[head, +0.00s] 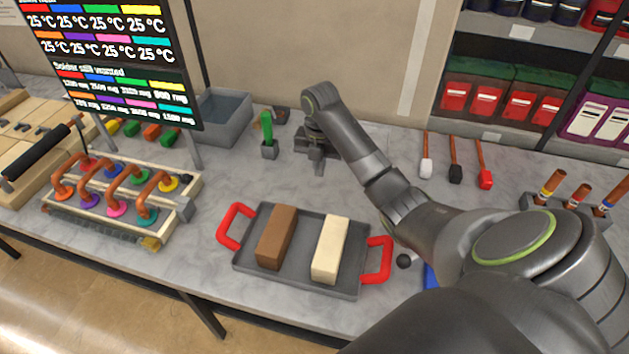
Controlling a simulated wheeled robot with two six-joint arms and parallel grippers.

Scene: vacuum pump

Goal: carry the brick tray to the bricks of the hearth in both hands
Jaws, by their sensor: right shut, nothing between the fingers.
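The brick tray (303,248) is dark grey with a red handle at each end. It lies on the grey worktop near the front edge, in the middle of the head view. A brown brick (276,238) and a cream brick (330,250) lie side by side in it. My right arm reaches in from the lower right and passes beyond the tray's right end. My right gripper (319,168) is behind the tray, pointing down, shut and empty, apart from both handles. My left gripper is out of view. I cannot make out a hearth.
A rack of copper pipes with coloured caps (118,198) stands left of the tray, below a temperature display (110,55). A green-handled tool (268,138) stands in a holder near a grey bin (222,117). Several brushes (455,170) lie at the back right.

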